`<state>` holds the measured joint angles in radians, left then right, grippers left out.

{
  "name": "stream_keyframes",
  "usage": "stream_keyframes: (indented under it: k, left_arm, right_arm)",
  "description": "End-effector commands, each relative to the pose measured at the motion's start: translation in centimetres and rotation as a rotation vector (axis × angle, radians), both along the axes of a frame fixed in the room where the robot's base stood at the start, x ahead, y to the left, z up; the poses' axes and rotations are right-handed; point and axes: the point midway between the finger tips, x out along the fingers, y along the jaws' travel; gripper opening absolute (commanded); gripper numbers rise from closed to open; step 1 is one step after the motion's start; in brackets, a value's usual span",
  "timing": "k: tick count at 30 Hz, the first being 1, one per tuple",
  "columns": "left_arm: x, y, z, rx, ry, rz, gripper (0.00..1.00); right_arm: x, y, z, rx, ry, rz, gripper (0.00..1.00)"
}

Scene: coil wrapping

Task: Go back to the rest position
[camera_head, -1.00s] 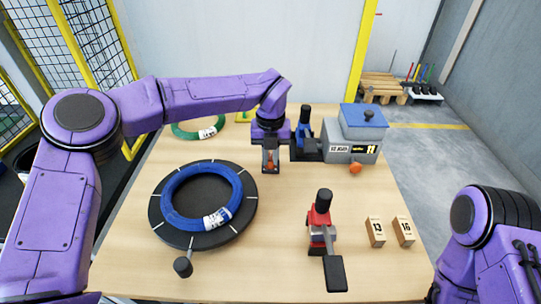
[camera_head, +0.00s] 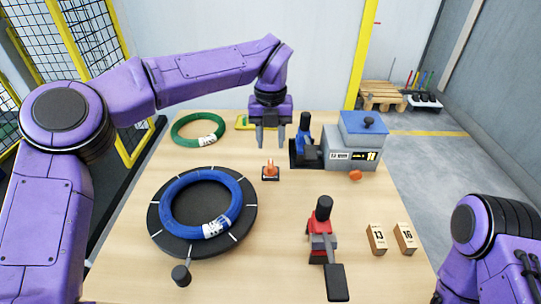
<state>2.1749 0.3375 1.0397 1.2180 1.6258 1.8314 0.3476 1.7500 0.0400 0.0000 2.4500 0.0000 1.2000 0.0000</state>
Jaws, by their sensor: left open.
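My left gripper (camera_head: 270,139) is open and empty, fingers pointing down, raised above the table near its back middle. A small orange-topped item on a dark base (camera_head: 270,171) stands on the table just below and in front of it, apart from the fingers. My right arm shows at the lower right edge, but its gripper is out of view. A blue coil (camera_head: 168,212) with a white label lies on the black round turntable (camera_head: 152,222) at the left of the table (camera_head: 270,230).
A green coil (camera_head: 177,134) lies at the back left. A blue tool (camera_head: 304,140) and a grey machine with a blue lid (camera_head: 362,140) stand at the back right. A red-black tool (camera_head: 322,230) and two numbered blocks (camera_head: 377,239) (camera_head: 405,238) are at the front right.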

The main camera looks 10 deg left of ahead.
Motion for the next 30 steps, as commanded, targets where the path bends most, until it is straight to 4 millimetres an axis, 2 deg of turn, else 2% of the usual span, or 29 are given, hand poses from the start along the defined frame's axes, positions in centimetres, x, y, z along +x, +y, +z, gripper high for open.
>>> stream_keyframes:
  k: [3, 6, 30]
  left_arm:
    - [0.0, 0.0, 1.7, 0.001, -0.001, 0.0, 0.41]
    - [0.0, 0.0, 2.4, 0.0, 0.0, 0.001, 0.41]
    - [0.0, 0.0, 2.4, 0.001, 0.001, 0.0, 0.41]
  right_arm:
    - [0.0, 0.0, 0.0, 0.0, 0.0, 0.0, 0.43]
    - [0.0, 0.0, 0.0, 0.0, 0.0, 0.0, 0.43]
    - [0.0, 0.0, 0.0, 0.0, 0.0, 0.0, 0.43]
